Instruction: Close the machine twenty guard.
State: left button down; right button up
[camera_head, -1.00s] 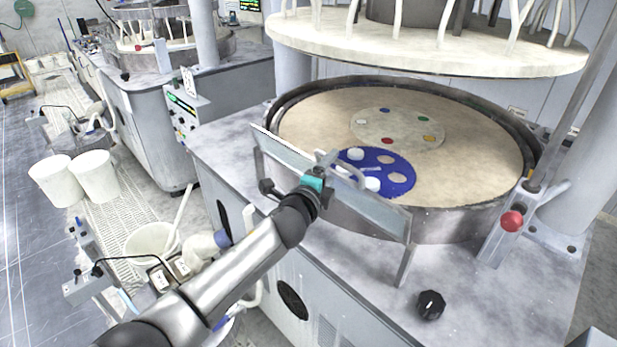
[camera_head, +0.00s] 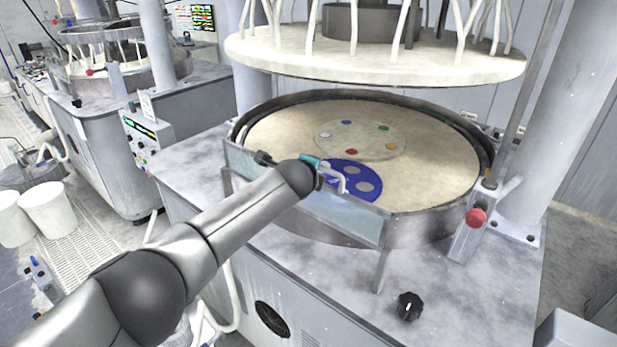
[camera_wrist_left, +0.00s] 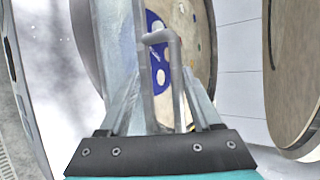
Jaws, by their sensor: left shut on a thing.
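The machine guard is a long, pale see-through panel (camera_head: 357,218) along the near side of the round platen (camera_head: 260,140), with a leg below its right end. A grey loop handle (camera_head: 341,181) stands off it. My left gripper (camera_head: 325,169) is shut on this handle. The left wrist view shows the handle (camera_wrist_left: 176,60) between the gripper fingers and the guard panel (camera_wrist_left: 115,40) beside it. My arm hides part of the guard's middle. I cannot read any machine number. My right gripper is not in view.
A blue carrier (camera_head: 372,178) with round holes lies on the platen. The raised upper plate (camera_head: 380,66) with white tubes hangs above. A red button (camera_head: 476,217) and a black knob (camera_head: 408,306) are at the right. White buckets (camera_head: 48,208) stand at the left.

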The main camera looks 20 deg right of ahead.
pick_arm(q)
jog(key=shift+s+d+f, duration=0.35)
jog(key=shift+d+f, duration=0.05)
jog(key=shift+d, duration=0.1)
jog(key=c, duration=0.7)
grip_release()
jog(key=shift+w+d+f, duration=0.1)
jog(key=shift+w+d, duration=0.1)
jog(key=shift+w, duration=0.05)
jog(key=shift+c, duration=0.7)
jog(key=a+p+v, duration=0.1)
jog(key=v, duration=1.4)
jog(key=shift+w+r+p, duration=0.25)
jog(key=shift+p, duration=0.15)
